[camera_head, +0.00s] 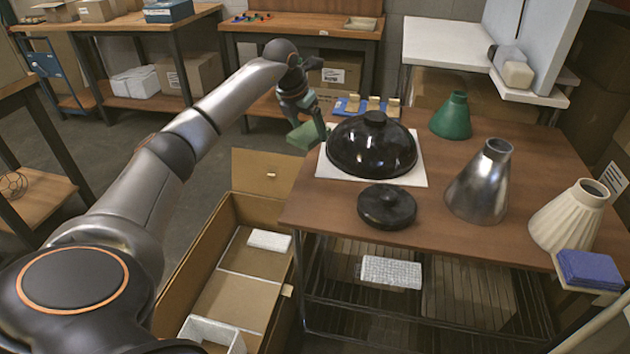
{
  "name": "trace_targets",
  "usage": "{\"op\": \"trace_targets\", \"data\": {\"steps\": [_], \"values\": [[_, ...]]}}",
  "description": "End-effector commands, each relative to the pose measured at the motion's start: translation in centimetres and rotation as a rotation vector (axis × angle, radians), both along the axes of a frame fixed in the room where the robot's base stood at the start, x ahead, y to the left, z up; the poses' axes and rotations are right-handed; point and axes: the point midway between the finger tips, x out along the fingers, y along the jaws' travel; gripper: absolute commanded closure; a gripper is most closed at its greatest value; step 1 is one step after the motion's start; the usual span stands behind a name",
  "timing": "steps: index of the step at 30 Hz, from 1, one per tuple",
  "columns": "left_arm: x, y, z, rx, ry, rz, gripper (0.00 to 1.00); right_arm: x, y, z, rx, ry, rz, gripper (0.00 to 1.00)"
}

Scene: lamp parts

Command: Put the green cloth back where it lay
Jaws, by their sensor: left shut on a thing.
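The green cloth (308,134) is a flat, folded-looking piece at the left edge of the brown table (460,250). My left gripper (303,112) is shut on it from above. The cloth is beside the white sheet (324,168) that lies under the shiny black dome (370,146). I cannot tell whether the cloth touches the table or hangs just off its edge. The fingers are partly hidden by the wrist and the cloth. My right gripper is not in view.
A black lid (386,207), a green shade (452,117), a silver shade (481,183) and a cream shade (570,217) stand on the table. An open cardboard box (190,275) stands left of the table.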

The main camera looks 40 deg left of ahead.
Motion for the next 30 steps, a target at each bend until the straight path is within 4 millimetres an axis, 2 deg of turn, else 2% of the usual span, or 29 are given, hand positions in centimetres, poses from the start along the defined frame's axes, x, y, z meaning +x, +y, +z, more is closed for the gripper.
{"op": "trace_targets", "data": {"steps": [10, 12, 15, 25, 30], "values": [[-3.6, -4.3, -2.8, 0.003, 0.005, -0.006, 0.58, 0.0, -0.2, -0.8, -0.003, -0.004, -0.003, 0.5], [-4.3, -5.2, -4.5, 0.003, 0.007, -0.005, 0.58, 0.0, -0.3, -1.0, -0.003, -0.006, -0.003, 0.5], [-5.1, -6.2, -6.0, 0.002, 0.005, -0.004, 0.58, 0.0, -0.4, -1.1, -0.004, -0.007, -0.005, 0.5], [-6.2, -7.8, -8.2, 0.001, 0.002, -0.003, 0.58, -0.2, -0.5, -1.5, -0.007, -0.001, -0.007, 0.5], [-6.4, -7.9, -10.8, -0.001, 0.005, -0.002, 0.58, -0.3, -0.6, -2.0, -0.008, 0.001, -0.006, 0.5]]}}
